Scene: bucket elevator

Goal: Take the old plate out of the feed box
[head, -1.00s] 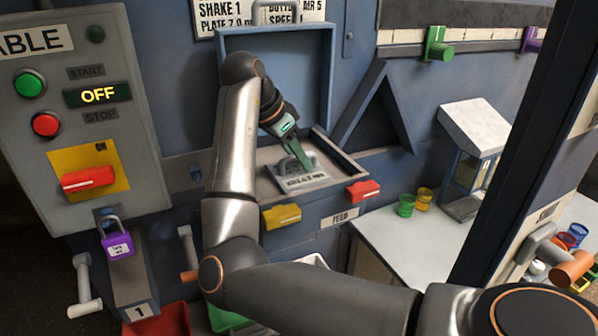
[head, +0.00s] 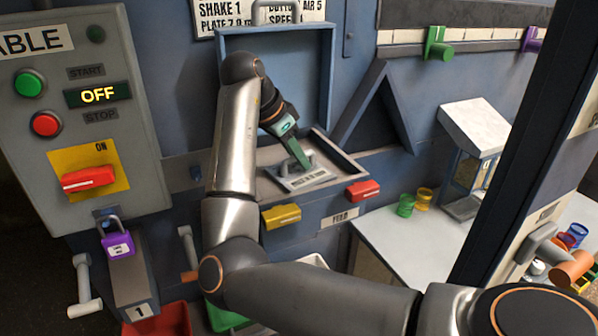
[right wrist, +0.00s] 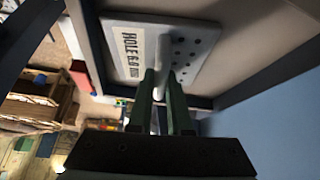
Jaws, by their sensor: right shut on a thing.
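The old plate (head: 318,178) is a pale grey slab with a lettered front strip, lying in the open feed box (head: 352,168). In the right wrist view the plate (right wrist: 203,38) shows a row of dark holes, a "HOLE 6.0" label and a pale bar handle (right wrist: 164,55). My right gripper (head: 303,163) reaches down into the box from above. Its green fingers (right wrist: 163,90) are shut on the handle, one on each side. The plate's far edge is partly hidden behind the fingers in the head view. My left gripper is not in view.
The blue feed box lid (head: 290,75) stands raised behind. Yellow (head: 281,216) and red (head: 363,191) latches stick out at the box front. A white table (head: 405,245) with green and yellow cups is at right. A purple padlock (head: 117,243) hangs left.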

